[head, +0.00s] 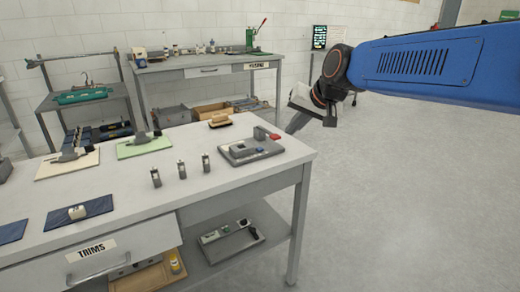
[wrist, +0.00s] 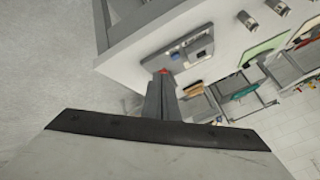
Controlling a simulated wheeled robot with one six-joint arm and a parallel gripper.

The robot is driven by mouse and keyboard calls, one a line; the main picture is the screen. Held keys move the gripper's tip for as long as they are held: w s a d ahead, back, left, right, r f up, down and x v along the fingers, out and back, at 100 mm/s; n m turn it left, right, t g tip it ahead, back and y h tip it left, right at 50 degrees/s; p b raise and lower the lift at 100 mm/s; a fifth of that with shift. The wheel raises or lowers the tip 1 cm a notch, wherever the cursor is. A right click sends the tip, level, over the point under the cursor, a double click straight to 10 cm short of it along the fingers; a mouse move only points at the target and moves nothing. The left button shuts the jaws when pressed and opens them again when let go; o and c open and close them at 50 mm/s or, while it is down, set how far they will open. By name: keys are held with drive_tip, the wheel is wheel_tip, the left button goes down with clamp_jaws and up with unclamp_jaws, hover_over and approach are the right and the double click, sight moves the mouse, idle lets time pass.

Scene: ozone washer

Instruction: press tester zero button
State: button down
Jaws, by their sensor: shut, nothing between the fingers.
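The tester (head: 240,155) is a grey device on the right end of the white-topped table (head: 110,215). It has a red button (head: 275,137) at its right rear and a blue part (head: 261,150) on its front. I cannot read which one is marked zero. In the wrist view the tester (wrist: 197,42) lies beyond my fingers, and a red spot (wrist: 164,71) shows right at the fingertips. My gripper (head: 293,127) is shut and empty, pointing down just right of the tester at the table's edge. It also shows in the wrist view (wrist: 161,78). Contact cannot be told.
Three small grey upright pieces (head: 181,170) stand left of the tester. A wooden-looking brush or block (head: 220,121) lies behind it. Pale mats (head: 143,147) and a blue mat (head: 93,208) lie further left. Open floor (head: 400,190) is on the right.

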wheel_tip(320, 180, up, 2)
drive_tip(key=y, duration=0.1)
hover_over(262, 152)
drive_tip(key=shift+s, duration=0.1)
drive_tip(key=shift+f, duration=4.4)
drive_tip(key=shift+f, duration=0.85)
drive_tip(key=shift+r, duration=0.9)
drive_tip(key=shift+r, duration=0.1)
drive_tip(key=shift+r, duration=2.4)
